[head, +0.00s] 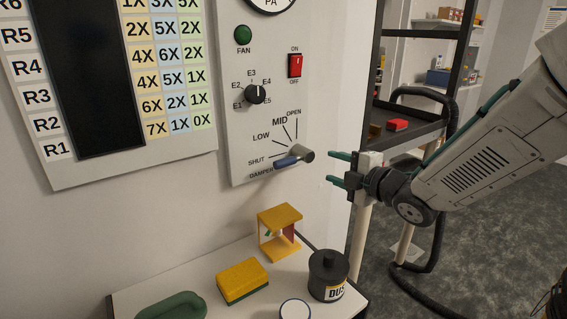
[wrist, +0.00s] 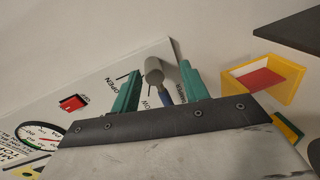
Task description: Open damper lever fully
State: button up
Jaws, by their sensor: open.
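The damper lever (head: 283,163) is on the lower part of the control panel, with a blue bar and a grey cylindrical knob (head: 307,155) at its right. The blue bar lies low, near the SHUT mark and the DAMPER label. My gripper (head: 331,167) is to the right of the knob in the head view, with its teal fingers apart and empty. In the wrist view the grey knob (wrist: 154,70) shows between the two fingers, with part of the blue bar below it. I see no contact with the lever.
The panel (head: 240,100) also carries a red switch (head: 295,65), a selector dial (head: 255,94) and a green button (head: 243,35). Below are a yellow frame (head: 280,218), a yellow sponge (head: 242,281) and a black jar (head: 328,270). A dark shelf rack stands behind my arm.

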aim_at(289, 165)
jog(key=a+n+g+y, duration=0.1)
jog(key=a+n+y, duration=0.1)
jog(key=a, duration=0.2)
jog(key=a+n+y, duration=0.2)
jog(key=a+y, duration=0.1)
jog(key=a, duration=0.1)
jog(key=w+a+r+n+g+y, duration=0.1)
jog(key=a+n+y, duration=0.1)
jog(key=a, duration=0.2)
jog(key=shift+a+n+g, duration=0.15)
jog(key=shift+n+g, duration=0.15)
jog(key=shift+n, duration=0.1)
grip_shut()
jog(key=shift+s+a+y, duration=0.1)
jog(key=shift+y, duration=0.2)
